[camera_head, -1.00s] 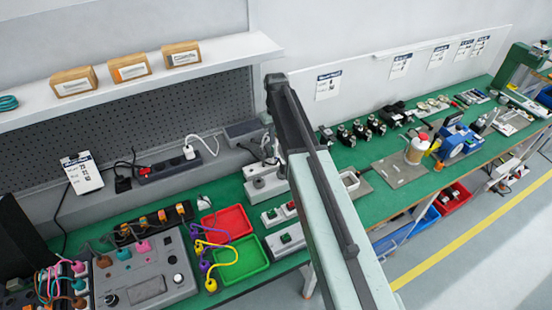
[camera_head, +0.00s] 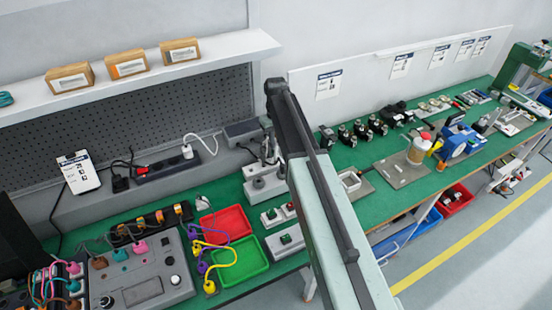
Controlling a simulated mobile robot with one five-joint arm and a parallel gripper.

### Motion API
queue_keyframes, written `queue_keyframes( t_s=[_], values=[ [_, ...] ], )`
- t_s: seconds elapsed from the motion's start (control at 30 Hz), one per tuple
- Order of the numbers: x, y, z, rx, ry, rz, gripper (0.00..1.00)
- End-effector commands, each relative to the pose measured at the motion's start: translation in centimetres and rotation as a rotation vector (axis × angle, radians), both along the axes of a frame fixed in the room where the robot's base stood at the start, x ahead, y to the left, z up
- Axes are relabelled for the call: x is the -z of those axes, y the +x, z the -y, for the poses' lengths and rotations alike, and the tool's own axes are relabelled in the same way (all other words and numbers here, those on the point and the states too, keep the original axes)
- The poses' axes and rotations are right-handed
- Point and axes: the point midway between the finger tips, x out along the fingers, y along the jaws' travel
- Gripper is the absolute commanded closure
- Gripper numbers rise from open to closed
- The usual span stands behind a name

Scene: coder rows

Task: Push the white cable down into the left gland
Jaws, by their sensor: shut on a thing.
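A white cable (camera_head: 207,136) runs from a white plug on the power strip (camera_head: 167,166) at the back of the bench and loops to the right. I cannot tell whether it is the task's cable. A grey device with upright parts (camera_head: 264,187) stands left of my arm, partly hidden by it. Small grey button boxes (camera_head: 287,242) stand in front of it. I cannot make out the left gland or any cable in it. My own arm crosses the middle of the view, and my gripper and whatever it holds do not show.
A red tray (camera_head: 232,213) and a green tray (camera_head: 256,266) lie left of my arm. A grey control panel (camera_head: 178,283) with coloured plugs is at the lower left. Motors and fixtures stand along the green bench to the right. Bare green bench (camera_head: 371,208) shows right of my arm.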

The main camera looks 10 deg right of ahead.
Motion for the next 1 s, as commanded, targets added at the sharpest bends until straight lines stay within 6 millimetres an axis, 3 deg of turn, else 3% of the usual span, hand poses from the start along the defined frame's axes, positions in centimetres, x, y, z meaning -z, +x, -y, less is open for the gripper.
queue_keyframes(
  t_s=[0.57, 1.0],
  values=[
    [1.9, 0.0, 0.0, 0.000, 0.000, 0.000, 1.00],
    [1.8, 0.0, 0.0, 0.000, 0.000, 0.000, 1.00]
  ],
)
